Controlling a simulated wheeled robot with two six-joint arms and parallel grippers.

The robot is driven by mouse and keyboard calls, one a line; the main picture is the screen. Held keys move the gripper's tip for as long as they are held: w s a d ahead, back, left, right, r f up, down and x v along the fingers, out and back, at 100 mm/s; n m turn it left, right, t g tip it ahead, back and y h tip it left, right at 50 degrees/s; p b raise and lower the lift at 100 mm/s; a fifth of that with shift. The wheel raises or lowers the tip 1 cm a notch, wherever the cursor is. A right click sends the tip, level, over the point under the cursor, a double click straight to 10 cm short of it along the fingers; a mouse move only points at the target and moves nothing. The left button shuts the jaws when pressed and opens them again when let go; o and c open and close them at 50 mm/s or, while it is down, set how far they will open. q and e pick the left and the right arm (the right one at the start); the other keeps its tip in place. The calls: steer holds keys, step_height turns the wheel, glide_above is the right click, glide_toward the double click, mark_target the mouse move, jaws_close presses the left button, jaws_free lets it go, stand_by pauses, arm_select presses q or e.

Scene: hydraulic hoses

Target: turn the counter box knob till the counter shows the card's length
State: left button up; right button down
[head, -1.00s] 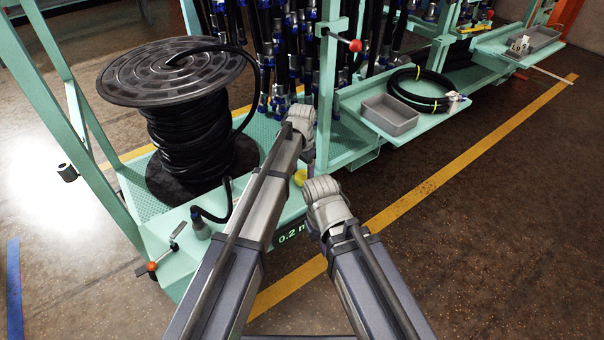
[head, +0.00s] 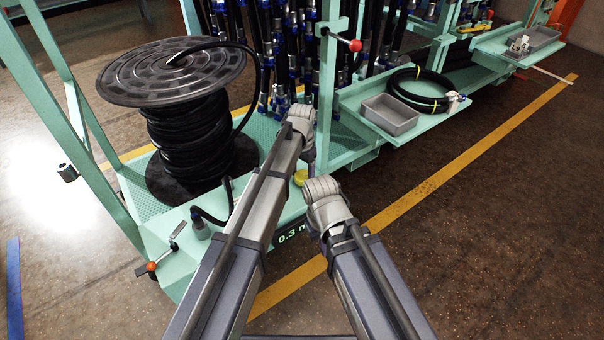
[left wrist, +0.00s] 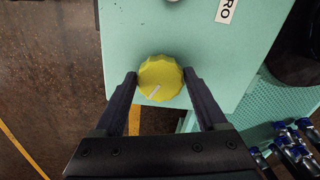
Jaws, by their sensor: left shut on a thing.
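The yellow counter box knob (left wrist: 160,78) sits between the two dark fingers of my left gripper (left wrist: 160,76), which touch it on both sides. A pale line marks its face. In the head view a little of the knob (head: 300,178) shows under my left wrist. The counter (head: 289,237) on the box's front shows a green 0.3; its unit is partly covered by my right arm. My right wrist (head: 325,193) is to the right of the counter, and its fingers are hidden. I see no card that I can read.
A large black hose reel (head: 185,110) stands on the green bench behind left. A lever with an orange ball (head: 152,267) is at the front left. A grey bin (head: 389,114) and a coiled hose (head: 420,90) lie on a shelf at right. Open floor lies right.

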arm_select(q)
steer(key=shift+n, duration=1.9)
stand_by(1.9)
steer(key=shift+d+n, duration=0.1)
steer(key=shift+n, duration=1.8)
stand_by(2.3)
